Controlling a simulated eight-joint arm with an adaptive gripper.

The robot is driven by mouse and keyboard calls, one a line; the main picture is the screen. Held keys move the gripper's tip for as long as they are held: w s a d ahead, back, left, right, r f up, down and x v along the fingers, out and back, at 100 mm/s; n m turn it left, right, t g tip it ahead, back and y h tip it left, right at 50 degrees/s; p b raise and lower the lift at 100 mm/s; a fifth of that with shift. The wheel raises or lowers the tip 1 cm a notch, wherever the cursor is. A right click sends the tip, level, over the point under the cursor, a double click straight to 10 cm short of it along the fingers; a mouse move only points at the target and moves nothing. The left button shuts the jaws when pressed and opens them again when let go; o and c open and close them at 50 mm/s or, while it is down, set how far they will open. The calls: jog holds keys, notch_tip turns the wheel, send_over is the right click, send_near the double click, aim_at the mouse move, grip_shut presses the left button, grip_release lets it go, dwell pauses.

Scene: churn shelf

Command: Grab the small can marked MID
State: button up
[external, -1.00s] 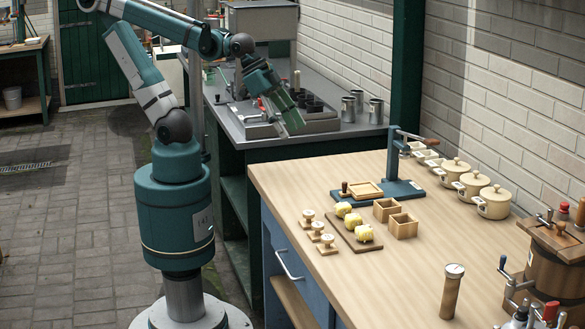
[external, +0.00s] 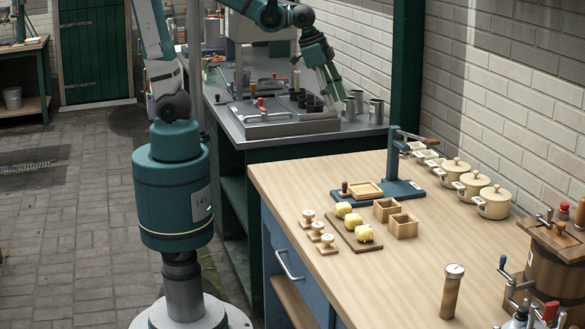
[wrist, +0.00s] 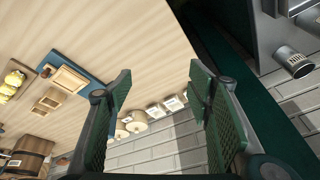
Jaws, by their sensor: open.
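Metal cans (external: 376,111) stand upright at the right end of the grey counter in the external view, a few close together. Their markings are too small to read, so I cannot tell which one is marked MID. In the wrist view one metal can (wrist: 293,62) shows at the upper right, outside my fingers. My gripper (external: 333,88) is above the counter, just left of the cans, and partly overlaps one in the picture. In the wrist view my gripper (wrist: 160,98) is open, with nothing between its two green pads.
The grey counter (external: 225,122) holds a metal tray with dark cups left of the cans. A green post (external: 405,70) rises to their right. The wooden table (external: 400,275) in front bears a blue press stand, butter pieces, small boxes and lidded cream pots (external: 494,203).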

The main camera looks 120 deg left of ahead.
jog(key=a+g+p, duration=0.1)
jog(key=a+p, duration=0.3)
jog(key=a, duration=0.8)
jog(key=n+g+h+p, duration=0.2)
jog(key=n+g+p, duration=0.1)
jog(key=p, duration=0.7)
send_over(349, 107)
jog(key=a, duration=0.2)
notch_tip(349, 107, down, 7)
jog(key=shift+s+a, duration=0.35)
jog(key=shift+s, duration=0.25)
jog(key=shift+f, duration=0.15)
jog(key=shift+f, duration=1.15)
jog(key=shift+f, duration=0.15)
jog(key=shift+d+f, duration=0.1)
jog(key=shift+f, duration=2.35)
